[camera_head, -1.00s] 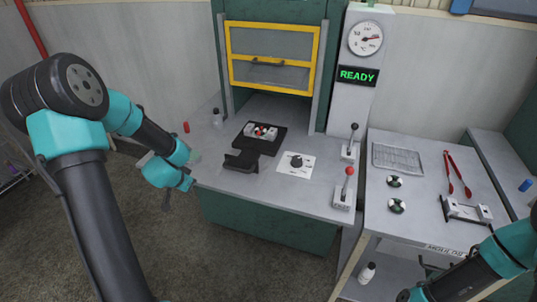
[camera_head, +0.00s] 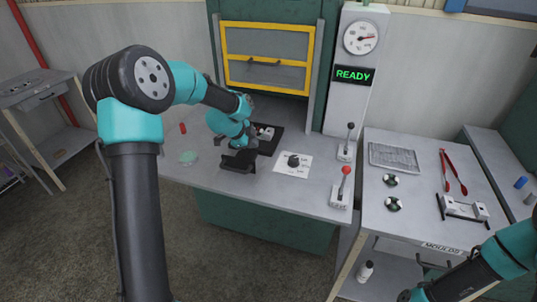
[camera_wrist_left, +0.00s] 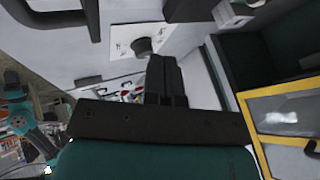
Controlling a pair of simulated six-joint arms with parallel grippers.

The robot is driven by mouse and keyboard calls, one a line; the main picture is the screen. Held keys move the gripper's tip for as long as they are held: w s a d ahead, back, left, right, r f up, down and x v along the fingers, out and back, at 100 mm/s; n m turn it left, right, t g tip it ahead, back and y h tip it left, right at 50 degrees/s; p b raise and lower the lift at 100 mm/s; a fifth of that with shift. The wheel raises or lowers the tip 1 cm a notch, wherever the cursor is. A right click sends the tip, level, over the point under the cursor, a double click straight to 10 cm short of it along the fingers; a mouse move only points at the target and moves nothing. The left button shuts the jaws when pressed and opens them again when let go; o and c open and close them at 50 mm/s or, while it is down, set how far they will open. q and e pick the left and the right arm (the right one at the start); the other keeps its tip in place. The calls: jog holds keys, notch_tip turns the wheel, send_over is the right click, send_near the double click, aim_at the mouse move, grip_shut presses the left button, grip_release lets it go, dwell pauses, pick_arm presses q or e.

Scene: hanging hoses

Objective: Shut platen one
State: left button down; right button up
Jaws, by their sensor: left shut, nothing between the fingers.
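My left gripper (camera_head: 245,147) is over the bench by the plate and bracket. Its fingers (camera_wrist_left: 163,75) are shut and empty. My right gripper is out of view.
A dial (camera_head: 293,160) sits on a white card right of the bracket. A green READY sign (camera_head: 354,75) is lit below a gauge (camera_head: 360,37). The right-hand table holds a wire rack (camera_head: 393,157), red tongs (camera_head: 453,172) and two discs. The bench's left front is mostly clear.

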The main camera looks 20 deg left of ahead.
pick_arm(q)
jog(key=shift+w+d, duration=0.1)
jog(key=shift+d, duration=0.1)
jog(key=x, duration=0.9)
jog(key=shift+w+d+f, duration=0.15)
jog(key=shift+f, duration=0.25)
jog(key=shift+w, duration=0.1)
